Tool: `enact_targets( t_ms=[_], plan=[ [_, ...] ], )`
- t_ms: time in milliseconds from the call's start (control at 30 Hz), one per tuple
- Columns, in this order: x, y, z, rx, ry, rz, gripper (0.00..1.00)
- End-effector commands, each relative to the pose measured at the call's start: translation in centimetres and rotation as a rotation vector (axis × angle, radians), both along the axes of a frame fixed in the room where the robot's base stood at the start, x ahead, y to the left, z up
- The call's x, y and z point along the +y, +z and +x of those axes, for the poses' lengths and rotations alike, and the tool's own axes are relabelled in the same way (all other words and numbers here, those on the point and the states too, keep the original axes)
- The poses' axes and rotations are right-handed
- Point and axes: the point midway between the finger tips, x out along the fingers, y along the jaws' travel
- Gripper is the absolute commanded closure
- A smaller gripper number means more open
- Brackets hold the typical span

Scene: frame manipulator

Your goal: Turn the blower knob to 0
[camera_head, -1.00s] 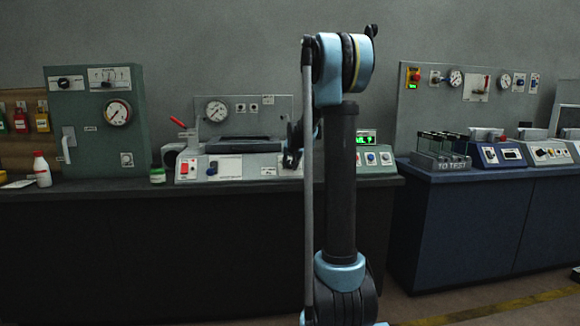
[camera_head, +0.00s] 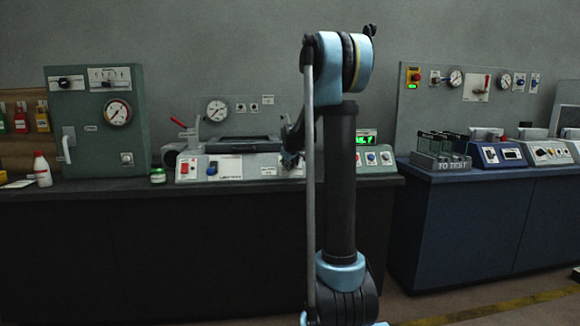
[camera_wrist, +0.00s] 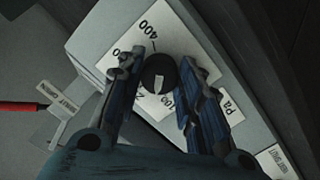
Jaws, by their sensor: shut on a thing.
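A round dark knob (camera_wrist: 158,72) with a pale pointer mark stands on a white dial plate in the wrist view. The pointer mark faces down in that picture, near the printed 100. In the head view my gripper (camera_head: 291,158) is small and dark at the grey bench console (camera_head: 228,168), partly behind my arm, and the knob cannot be made out.
A red lever (camera_wrist: 22,107) lies left of my gripper in the wrist view.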

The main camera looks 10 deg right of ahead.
Motion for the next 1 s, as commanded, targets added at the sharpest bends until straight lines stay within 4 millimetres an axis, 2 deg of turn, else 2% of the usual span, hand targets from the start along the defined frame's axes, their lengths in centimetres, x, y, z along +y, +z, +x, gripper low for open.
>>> enact_targets(
  t_ms=[1000],
  plan=[
    [0.03, -0.26, -0.22, 0.003, 0.579, -0.767, 0.91]
  ],
)
